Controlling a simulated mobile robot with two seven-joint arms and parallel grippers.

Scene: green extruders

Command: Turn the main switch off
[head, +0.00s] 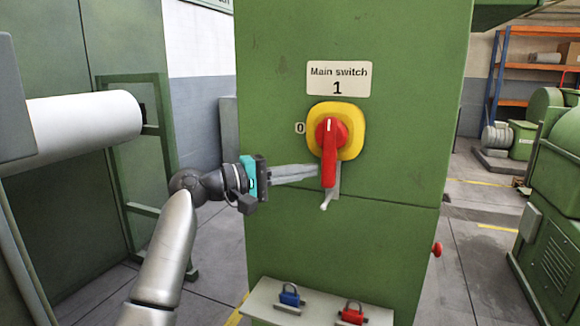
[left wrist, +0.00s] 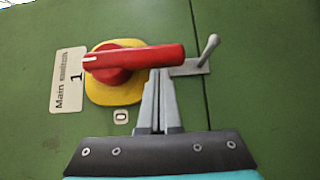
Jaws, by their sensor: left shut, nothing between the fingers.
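The main switch has a red rotary handle (head: 329,160) on a yellow plate (head: 351,125), on the front of a green cabinet. The handle hangs straight down, and its white mark points up to the "1" on the label (head: 338,79). A "0" label (head: 299,128) is left of the plate. My left gripper (head: 316,171) is shut and empty, its fingertips at the left side of the handle's lower part. In the left wrist view the gripper tips (left wrist: 160,76) meet the edge of the red handle (left wrist: 140,57); I cannot tell whether they touch. My right gripper is out of view.
A small metal bracket with a pin (head: 327,199) sticks out below the handle. A shelf (head: 263,300) lower down carries a blue padlock (head: 289,296) and a red padlock (head: 352,313). A white roll (head: 85,130) is at left, a green machine (head: 555,210) at right.

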